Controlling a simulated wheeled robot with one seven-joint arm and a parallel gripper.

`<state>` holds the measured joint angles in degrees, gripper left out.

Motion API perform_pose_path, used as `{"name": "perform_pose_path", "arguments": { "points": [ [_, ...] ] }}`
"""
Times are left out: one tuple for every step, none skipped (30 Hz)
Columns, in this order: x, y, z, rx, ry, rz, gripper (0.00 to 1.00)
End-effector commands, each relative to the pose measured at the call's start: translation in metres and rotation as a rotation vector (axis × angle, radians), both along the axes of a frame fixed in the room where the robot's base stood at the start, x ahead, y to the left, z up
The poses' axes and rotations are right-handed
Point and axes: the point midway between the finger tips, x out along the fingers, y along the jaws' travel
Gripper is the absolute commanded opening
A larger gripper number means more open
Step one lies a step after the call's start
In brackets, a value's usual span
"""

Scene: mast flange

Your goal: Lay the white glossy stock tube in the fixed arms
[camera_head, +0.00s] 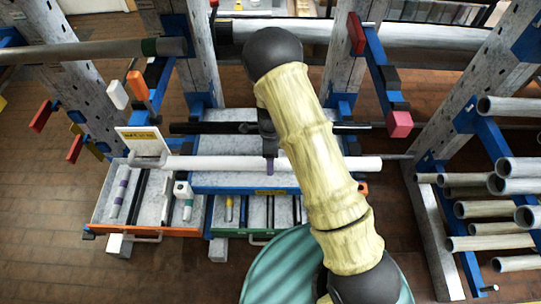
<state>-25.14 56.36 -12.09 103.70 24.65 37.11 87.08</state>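The white glossy stock tube (225,163) lies level from left to right across the middle of the view, over a blue-edged bench. Its left end is by a grey bracket (148,160); its right end reaches past my pale yellow arm, which hides part of it. My dark gripper (269,158) is at the tube's middle, with a purple-tipped finger across its near side. The other finger is hidden, so its grip is unclear. Blue arms project from the posts, one with an orange tip (138,86) at left, one with a pink block (399,123) at right.
Open drawers (150,231) with small tubes are below left. A rack of several grey pipes (475,209) stands at right. A dark bar (215,127) lies behind the white tube. Large grey pipes (100,50) span the posts behind. Brown floor is clear at lower left.

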Motion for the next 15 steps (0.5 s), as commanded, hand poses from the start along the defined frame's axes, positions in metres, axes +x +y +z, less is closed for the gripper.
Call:
{"name": "perform_pose_path", "arguments": {
  "points": [
    [0.000, 0.000, 0.001, 0.000, 0.000, 0.000, 0.68],
    [0.001, 0.000, 0.002, 0.000, -0.001, 0.000, 0.68],
    [0.001, 0.000, 0.004, 0.000, -0.002, 0.000, 0.68],
    [0.002, 0.000, 0.006, 0.000, -0.002, 0.001, 0.68],
    [0.003, 0.001, 0.008, 0.001, -0.002, 0.001, 0.68],
    [0.004, 0.001, 0.013, 0.001, -0.003, 0.002, 0.68],
    [0.006, 0.001, 0.017, 0.001, -0.004, 0.002, 0.68],
    [0.007, 0.001, 0.021, 0.001, -0.004, 0.002, 0.68],
    [0.009, 0.000, 0.028, 0.001, -0.006, 0.002, 0.68],
    [0.010, 0.000, 0.033, 0.001, -0.006, 0.002, 0.68],
    [0.012, 0.001, 0.038, 0.001, -0.006, 0.002, 0.68],
    [0.014, 0.001, 0.046, 0.002, -0.006, 0.000, 0.68],
    [0.015, 0.000, 0.052, 0.002, -0.006, 0.000, 0.68],
    [0.016, 0.000, 0.058, 0.002, -0.006, 0.000, 0.68],
    [0.019, 0.000, 0.066, 0.002, -0.006, 0.000, 0.68]
  ]
}}
